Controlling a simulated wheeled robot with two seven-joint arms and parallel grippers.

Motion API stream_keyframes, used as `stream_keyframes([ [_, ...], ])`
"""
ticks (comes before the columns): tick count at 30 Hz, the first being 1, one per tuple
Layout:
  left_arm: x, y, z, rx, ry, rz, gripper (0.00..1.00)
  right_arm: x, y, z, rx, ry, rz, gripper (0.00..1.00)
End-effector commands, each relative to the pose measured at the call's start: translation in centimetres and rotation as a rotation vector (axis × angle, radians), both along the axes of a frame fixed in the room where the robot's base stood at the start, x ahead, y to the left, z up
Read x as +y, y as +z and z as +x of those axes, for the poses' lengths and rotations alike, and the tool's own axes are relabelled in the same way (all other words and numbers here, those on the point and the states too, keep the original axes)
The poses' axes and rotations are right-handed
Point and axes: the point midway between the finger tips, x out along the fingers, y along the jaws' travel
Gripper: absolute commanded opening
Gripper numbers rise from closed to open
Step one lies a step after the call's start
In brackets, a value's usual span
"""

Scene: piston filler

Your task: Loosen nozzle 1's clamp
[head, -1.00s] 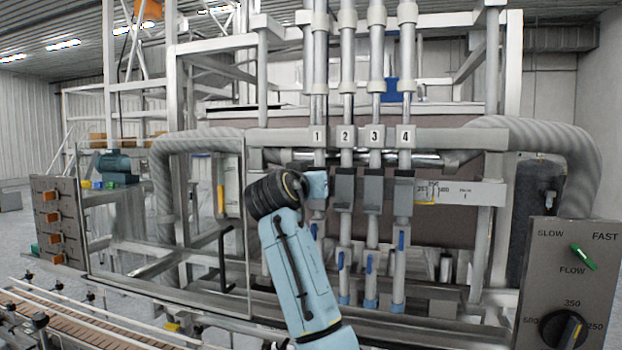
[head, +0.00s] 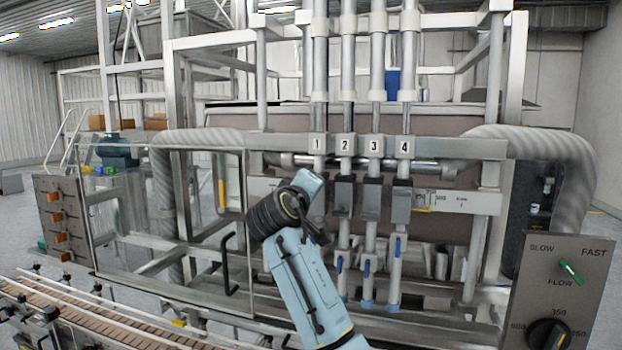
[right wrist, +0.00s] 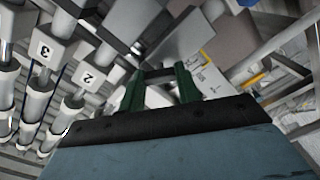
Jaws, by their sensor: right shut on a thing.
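Nozzle 1 (head: 318,165) is the leftmost of a row of upright pipes, under the label 1. My right arm covers its lower part and its clamp in the head view. My right gripper (right wrist: 159,74) has green fingers, shut on a small grey bar that appears to be part of nozzle 1's clamp (right wrist: 157,73). The bar's full shape is hidden. In the head view the fingertips are hidden behind the light blue wrist. My left gripper is not in view.
Nozzles 2 (head: 345,165), 3 (head: 374,165) and 4 (head: 404,165) stand close on the right, with grey blocks below their labels. A control panel (head: 590,258) is at the right edge. A conveyor (head: 90,315) runs at the lower left.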

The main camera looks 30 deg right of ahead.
Motion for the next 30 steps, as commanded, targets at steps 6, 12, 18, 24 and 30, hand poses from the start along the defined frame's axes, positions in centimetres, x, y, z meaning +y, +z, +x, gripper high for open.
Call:
stream_keyframes([
  [6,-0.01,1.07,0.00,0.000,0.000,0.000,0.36,0.03,0.11,0.00,0.154,0.000,-0.133,0.10],
  [12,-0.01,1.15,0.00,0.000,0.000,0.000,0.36,0.03,0.03,0.01,0.276,0.001,-0.239,0.10],
  [18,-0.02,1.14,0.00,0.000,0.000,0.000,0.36,0.06,-0.02,0.03,0.368,0.002,-0.316,0.10],
  [24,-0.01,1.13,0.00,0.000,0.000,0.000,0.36,0.07,-0.03,0.02,0.424,0.002,-0.363,0.10],
  [30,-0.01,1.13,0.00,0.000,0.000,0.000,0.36,0.06,-0.04,0.03,0.447,0.002,-0.382,0.10],
])
